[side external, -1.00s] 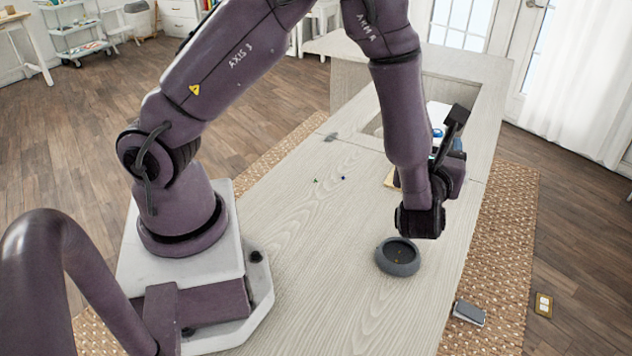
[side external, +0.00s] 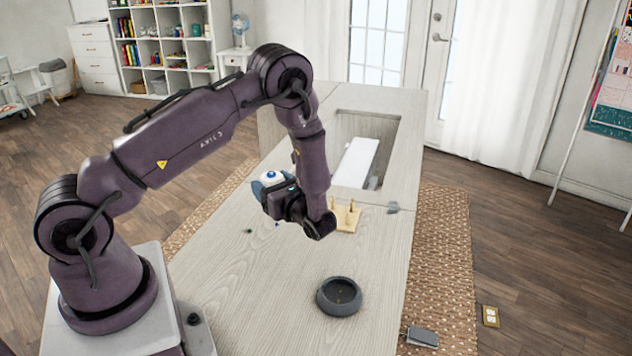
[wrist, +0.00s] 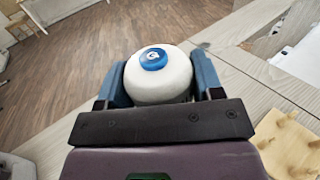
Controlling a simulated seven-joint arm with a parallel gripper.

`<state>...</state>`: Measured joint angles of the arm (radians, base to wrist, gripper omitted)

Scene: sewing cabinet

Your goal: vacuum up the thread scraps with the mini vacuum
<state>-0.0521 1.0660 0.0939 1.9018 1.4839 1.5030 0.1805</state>
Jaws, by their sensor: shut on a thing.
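The mini vacuum has a round white body with a blue button on top. It fills the middle of the wrist view (wrist: 160,84) and shows partly behind my wrist in the side view (side external: 270,177). My gripper (wrist: 162,76) is shut on it, a blue-grey finger on each side. Small specks that look like thread scraps, one dark green (side external: 248,231) and one dark blue (side external: 277,225), lie on the pale wood tabletop (side external: 235,285) below the gripper. The vacuum's underside is hidden, so its contact with the table cannot be told.
A wooden peg stand (side external: 347,218) is just right of my wrist. A dark round bowl (side external: 340,296) with small specks inside stands nearer the front. A recess (side external: 378,127) holding a white machine is at the back. The front left tabletop is clear.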

